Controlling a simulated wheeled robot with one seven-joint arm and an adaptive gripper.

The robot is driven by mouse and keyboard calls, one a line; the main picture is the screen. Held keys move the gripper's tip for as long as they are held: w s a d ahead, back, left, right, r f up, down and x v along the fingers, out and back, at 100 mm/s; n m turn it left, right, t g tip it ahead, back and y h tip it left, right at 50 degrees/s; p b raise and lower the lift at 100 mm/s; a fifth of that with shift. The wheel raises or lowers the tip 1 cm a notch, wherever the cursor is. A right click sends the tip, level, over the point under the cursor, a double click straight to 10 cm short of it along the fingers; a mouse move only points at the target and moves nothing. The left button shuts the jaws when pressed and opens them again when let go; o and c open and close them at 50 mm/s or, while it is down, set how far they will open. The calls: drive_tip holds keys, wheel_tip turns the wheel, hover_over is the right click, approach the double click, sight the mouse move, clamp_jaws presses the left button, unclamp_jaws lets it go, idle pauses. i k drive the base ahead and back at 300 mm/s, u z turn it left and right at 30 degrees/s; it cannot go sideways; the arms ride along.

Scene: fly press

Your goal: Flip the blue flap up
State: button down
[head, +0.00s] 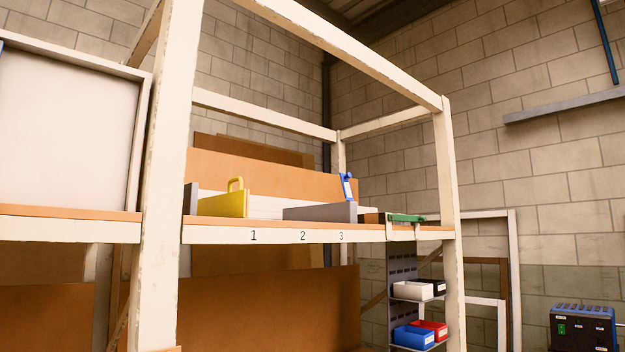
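A small blue part (347,188) with a pale patch rises above the right end of a grey panel on the shelf. It stands roughly upright and leans a little left at the top. This is the only blue piece on the shelf, and I cannot tell its hinge or whether it is the whole flap. The grey panel (320,213) hides its lower part. My gripper does not show in the head view.
The shelf's white front edge (270,236) carries the numbers 1, 2 and 3. A yellow piece with a handle (222,204) stands left and a green piece (406,218) lies low at right. White posts (174,150) frame the shelf. Small bins (412,335) hang below right.

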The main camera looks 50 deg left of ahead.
sight(345, 177)
drive_tip(key=u, duration=1.25)
